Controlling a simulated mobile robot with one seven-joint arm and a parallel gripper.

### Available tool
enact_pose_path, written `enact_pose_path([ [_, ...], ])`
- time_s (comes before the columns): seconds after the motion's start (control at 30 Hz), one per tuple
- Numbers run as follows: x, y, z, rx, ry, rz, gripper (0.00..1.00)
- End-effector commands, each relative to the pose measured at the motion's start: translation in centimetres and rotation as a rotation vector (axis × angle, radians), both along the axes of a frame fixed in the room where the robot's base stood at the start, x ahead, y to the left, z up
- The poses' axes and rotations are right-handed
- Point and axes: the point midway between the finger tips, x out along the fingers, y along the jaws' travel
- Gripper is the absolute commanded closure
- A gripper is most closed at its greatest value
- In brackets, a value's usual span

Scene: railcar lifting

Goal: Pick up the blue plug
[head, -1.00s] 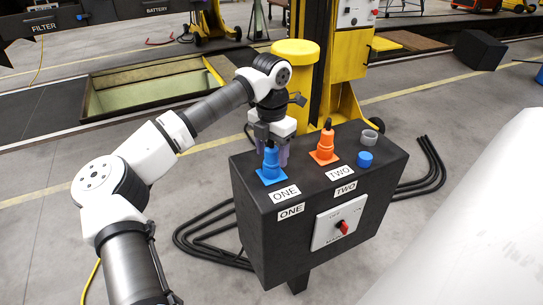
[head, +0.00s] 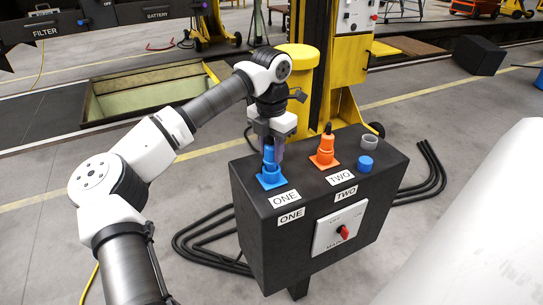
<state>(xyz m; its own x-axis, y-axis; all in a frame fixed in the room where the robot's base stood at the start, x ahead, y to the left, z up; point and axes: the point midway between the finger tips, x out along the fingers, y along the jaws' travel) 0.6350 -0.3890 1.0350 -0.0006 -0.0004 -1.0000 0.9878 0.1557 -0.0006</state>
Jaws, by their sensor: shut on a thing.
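The blue plug (head: 269,160) stands upright in its square blue base (head: 271,181) on top of the black box (head: 247,200), behind a label reading ONE. My gripper (head: 270,146) comes down from above with its fingers around the upper part of the plug. It is shut on the plug. The fingers hide part of the plug's top. I cannot tell whether the plug is raised in its base.
An orange plug (head: 324,150) stands at TWO, right of the blue one. A blue cap (head: 365,163) and a grey ring (head: 369,142) sit further right on the box. A yellow post (head: 303,75) rises behind. A large white curved surface (head: 480,220) fills the right.

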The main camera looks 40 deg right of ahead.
Motion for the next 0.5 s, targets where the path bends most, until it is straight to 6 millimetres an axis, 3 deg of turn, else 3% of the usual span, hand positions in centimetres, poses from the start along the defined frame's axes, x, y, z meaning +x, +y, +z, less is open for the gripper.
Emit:
enact_pose_path([
  [0.17,0.0,-0.1,3.8,-0.002,-0.005,0.0,0.93],
  [0.5,-0.1,-0.1,13.5,-0.002,-0.003,0.001,0.93],
])
